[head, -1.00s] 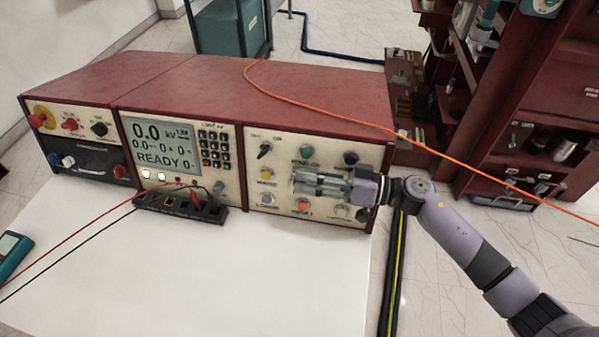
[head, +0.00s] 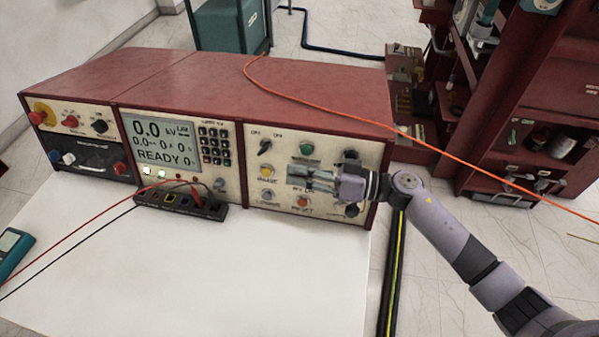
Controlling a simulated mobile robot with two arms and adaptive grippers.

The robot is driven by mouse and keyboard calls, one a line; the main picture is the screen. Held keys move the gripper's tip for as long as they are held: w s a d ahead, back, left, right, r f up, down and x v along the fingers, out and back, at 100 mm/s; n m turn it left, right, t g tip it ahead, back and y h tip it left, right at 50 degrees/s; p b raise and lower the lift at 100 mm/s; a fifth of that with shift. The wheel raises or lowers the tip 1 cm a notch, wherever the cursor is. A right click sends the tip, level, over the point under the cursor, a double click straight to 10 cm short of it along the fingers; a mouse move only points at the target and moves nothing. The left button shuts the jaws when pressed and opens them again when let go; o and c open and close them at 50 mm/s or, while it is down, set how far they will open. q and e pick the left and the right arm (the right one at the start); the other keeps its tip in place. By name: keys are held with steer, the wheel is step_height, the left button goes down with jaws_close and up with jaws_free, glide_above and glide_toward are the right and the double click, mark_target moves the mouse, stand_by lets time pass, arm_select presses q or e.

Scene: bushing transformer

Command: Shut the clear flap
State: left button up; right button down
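The red test console (head: 210,90) has a cream control panel (head: 257,195) on its right side, with knobs and coloured buttons. My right gripper (head: 296,179) is in front of the middle of this panel, fingers pointing left. A small greyish, see-through piece (head: 298,170) shows at the fingertips and may be the clear flap. Its angle and whether the fingers touch it cannot be told. The gap between the fingers is too small to read. The gripper hides part of the panel. My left gripper is not in view.
Red and black leads run from a black terminal block (head: 180,203) across the white tabletop (head: 230,270). A teal meter (head: 12,250) lies at the left edge. The tabletop before the panel is clear.

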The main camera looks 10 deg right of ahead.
stand_by(0.5)
steer(key=shift+s+f+n, duration=0.25)
steer(key=shift+f+n, duration=0.1)
steer(key=shift+n, duration=0.55)
steer(key=shift+s+a+f+n, duration=0.15)
steer(key=shift+f+n, duration=0.2)
steer(key=shift+n, duration=0.35)
steer(key=shift+s+f+n, duration=0.15)
steer(key=shift+f+n, duration=0.35)
steer(key=shift+n, duration=0.45)
steer(key=shift+s+f+n, duration=0.1)
steer(key=shift+f+n, duration=0.35)
steer(key=shift+n, duration=0.5)
